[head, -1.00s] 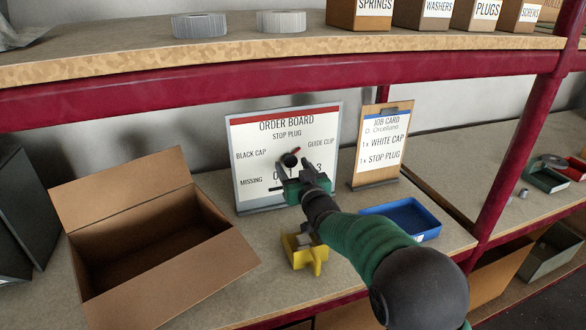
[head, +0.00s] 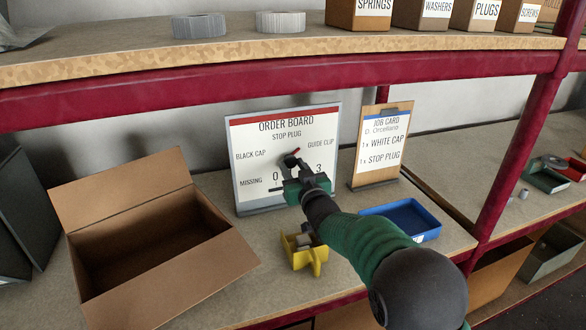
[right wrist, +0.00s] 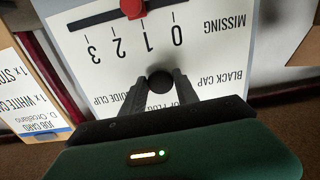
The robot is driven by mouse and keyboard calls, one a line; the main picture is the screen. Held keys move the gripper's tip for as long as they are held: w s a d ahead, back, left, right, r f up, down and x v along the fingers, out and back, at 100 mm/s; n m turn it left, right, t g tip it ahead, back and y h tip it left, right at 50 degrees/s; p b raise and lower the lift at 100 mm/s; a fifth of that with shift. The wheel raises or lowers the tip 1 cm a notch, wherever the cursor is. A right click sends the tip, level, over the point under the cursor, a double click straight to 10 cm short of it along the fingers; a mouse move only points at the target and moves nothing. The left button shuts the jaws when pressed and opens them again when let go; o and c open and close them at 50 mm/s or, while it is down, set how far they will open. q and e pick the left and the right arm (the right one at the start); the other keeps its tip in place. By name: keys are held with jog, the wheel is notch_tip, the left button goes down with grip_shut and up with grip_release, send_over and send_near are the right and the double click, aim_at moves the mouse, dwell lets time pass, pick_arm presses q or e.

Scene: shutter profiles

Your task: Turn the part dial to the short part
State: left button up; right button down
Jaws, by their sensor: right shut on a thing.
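The order board (head: 245,185) stands upright on the bench, with the labels BLACK CAP, STOP PLUG and GUIDE CLIP around a dark dial with a red pointer (head: 295,151). The pointer tips up and right; which label it marks is hard to tell. My right gripper (head: 286,167) is at the dial, its fingers shut on the round black knob. The right wrist view shows the knob (right wrist: 159,80) between the fingertips (right wrist: 160,88). That view also shows a red slider (right wrist: 131,8) by the MISSING scale, 0 to 3. My left gripper is not in view.
A job card (head: 385,135) on a clipboard stands right of the board. A yellow bin (head: 305,262) with grey pieces and a blue tray (head: 410,212) lie in front. An open cardboard box (head: 150,240) stands left. A red-edged shelf (head: 260,75) hangs above.

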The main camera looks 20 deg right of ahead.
jog(key=n+b, duration=0.2)
jog(key=n, duration=0.3)
jog(key=shift+f, duration=0.15)
jog(key=n+b, duration=0.3)
jog(key=n, duration=0.2)
jog(key=shift+n, duration=0.3)
dwell(0.4)
jog(key=c, duration=0.9)
grip_release()
jog(key=shift+c, duration=0.2)
jog(key=shift+r, duration=0.2)
